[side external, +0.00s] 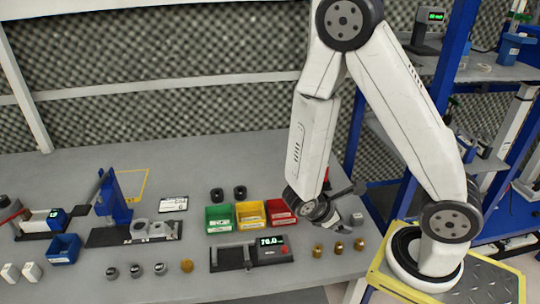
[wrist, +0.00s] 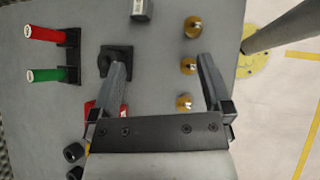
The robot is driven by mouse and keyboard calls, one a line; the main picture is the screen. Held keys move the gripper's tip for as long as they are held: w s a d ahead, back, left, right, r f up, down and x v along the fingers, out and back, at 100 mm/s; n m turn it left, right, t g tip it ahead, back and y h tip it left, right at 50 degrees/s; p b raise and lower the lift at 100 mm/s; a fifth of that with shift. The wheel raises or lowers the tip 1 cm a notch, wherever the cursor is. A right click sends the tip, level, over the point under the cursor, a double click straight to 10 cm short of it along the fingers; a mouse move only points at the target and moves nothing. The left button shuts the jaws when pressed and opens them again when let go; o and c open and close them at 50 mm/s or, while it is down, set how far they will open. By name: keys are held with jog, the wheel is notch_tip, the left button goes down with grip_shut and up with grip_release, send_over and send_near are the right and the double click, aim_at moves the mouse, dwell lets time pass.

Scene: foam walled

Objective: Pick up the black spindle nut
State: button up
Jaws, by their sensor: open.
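Two dark ring-shaped pieces that look like black spindle nuts stand on the grey bench behind the bins, one on the left (side external: 217,195) and one on the right (side external: 240,192). I cannot tell which one the task names. Two dark round pieces also show at the lower left of the wrist view, an upper one (wrist: 73,152) and a lower one (wrist: 75,172), the lower cut by the edge. My gripper (side external: 343,206) is to the right of both rings, above the bench. In the wrist view its jaws (wrist: 163,62) are apart, with nothing held between them.
Green (side external: 219,218), yellow (side external: 251,213) and red (side external: 283,212) bins stand in front of the rings. Several brass pieces (side external: 338,248) stand near the front right. A dark square-based piece (wrist: 113,53) is beside the left finger. Red (wrist: 43,32) and green (wrist: 43,75) cylinders sit in holders.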

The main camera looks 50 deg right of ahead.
jog(key=w+f+n+t+h, duration=0.1)
jog(key=n+t, duration=0.1)
jog(key=n, duration=0.1)
jog(key=w+d+f+n+t+h, duration=0.1)
jog(key=w+f+n+t+h, duration=0.1)
jog(key=n+t, duration=0.1)
jog(key=w+d+f+n+t+h, duration=0.1)
jog(key=f+n+t, duration=0.1)
jog(key=n, duration=0.3)
jog(key=shift+w+d+f+t, duration=0.1)
jog(key=shift+w+d+t, duration=0.05)
jog(key=shift+w+t, duration=0.15)
jog(key=shift+w+a+f+n+t, duration=0.3)
jog(key=shift+f+n+t, duration=0.15)
jog(key=shift+n+t, duration=0.25)
jog(key=shift+d, duration=0.15)
jog(key=shift+x, duration=1.25)
jog(key=shift+x, duration=2.6)
jog(key=shift+f, duration=0.1)
jog(key=c, duration=1.3)
